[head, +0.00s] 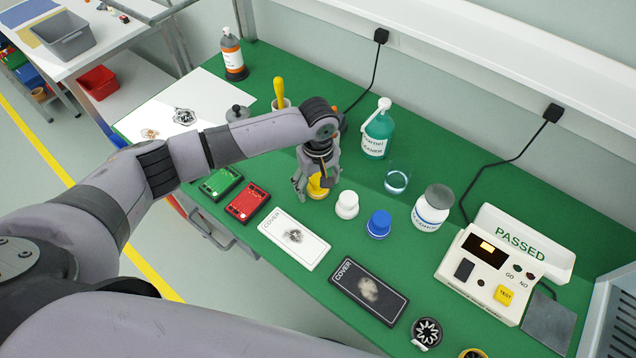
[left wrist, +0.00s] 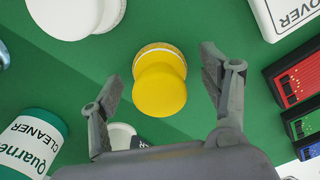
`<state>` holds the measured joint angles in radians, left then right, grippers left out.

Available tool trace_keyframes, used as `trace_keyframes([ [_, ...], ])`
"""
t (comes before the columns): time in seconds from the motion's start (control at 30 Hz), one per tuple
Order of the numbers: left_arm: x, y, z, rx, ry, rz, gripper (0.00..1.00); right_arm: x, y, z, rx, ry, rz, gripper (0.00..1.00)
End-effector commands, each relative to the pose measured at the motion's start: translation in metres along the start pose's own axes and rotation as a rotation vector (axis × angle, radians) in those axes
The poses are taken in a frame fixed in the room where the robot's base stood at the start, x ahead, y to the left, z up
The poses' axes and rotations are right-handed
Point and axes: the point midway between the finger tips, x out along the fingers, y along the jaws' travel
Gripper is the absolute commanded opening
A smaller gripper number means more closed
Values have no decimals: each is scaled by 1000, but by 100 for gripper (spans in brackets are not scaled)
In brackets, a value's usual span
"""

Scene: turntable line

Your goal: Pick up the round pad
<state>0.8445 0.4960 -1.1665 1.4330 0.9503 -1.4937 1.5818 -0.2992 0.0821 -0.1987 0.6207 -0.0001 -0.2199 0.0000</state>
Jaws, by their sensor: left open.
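A yellow round piece (left wrist: 160,88), a wider disc with a smooth round top, stands on the green bench top. In the head view it shows partly (head: 318,186) behind the fingers of my left gripper (head: 312,186). My left gripper is open above it, and in the left wrist view the spread fingers (left wrist: 168,95) lie on either side of the piece without visible contact. A similar white piece (head: 346,205) and a blue one (head: 379,224) stand to the right. The pictures do not say which of these is the round pad. My right gripper is not in view.
A green cleaner bottle (head: 378,135), a glass (head: 397,179) and a white jar (head: 432,208) stand behind and right. White (head: 294,237) and black (head: 368,290) cover plates lie in front. Red (head: 247,202) and green (head: 221,183) boards lie left. A tester (head: 487,270) stands right.

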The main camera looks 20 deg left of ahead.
Motion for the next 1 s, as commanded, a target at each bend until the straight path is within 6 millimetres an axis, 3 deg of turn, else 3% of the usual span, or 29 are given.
trace_keyframes([
  [0.73,-1,0,0,0,0,0,22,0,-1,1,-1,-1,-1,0],
  [1.0,-1,0,0,0,0,0,20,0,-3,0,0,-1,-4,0],
])
